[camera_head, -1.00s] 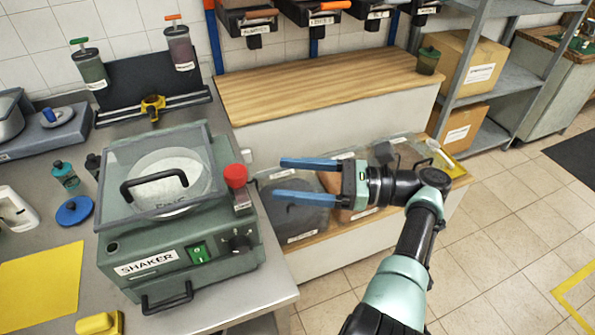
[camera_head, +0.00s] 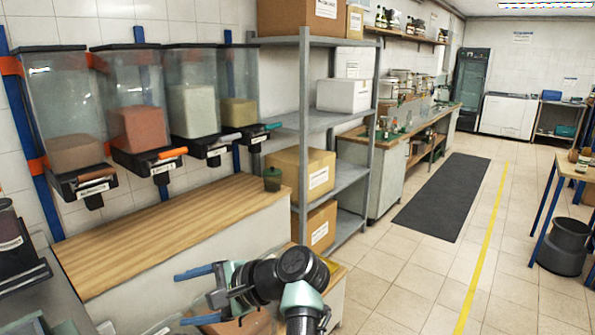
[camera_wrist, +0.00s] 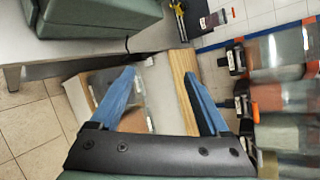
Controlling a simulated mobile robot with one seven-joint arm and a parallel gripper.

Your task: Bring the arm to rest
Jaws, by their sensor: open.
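My gripper (camera_head: 180,299) is at the bottom of the head view, its two blue fingers spread apart and pointing left. Nothing is between the fingers. It is in front of the wooden-topped bench (camera_head: 175,222), over the lower ledge. In the wrist view my gripper (camera_wrist: 160,76) also shows open and empty, with the bench's wooden edge and a clear-lidded bin (camera_wrist: 102,84) beyond it. My arm is bent, and its lower part is cut off by the bottom of the head view.
Several wall dispensers (camera_head: 137,100) hang above the bench. Open tiled floor (camera_head: 400,270) and a dark mat (camera_head: 445,197) lie to the right.

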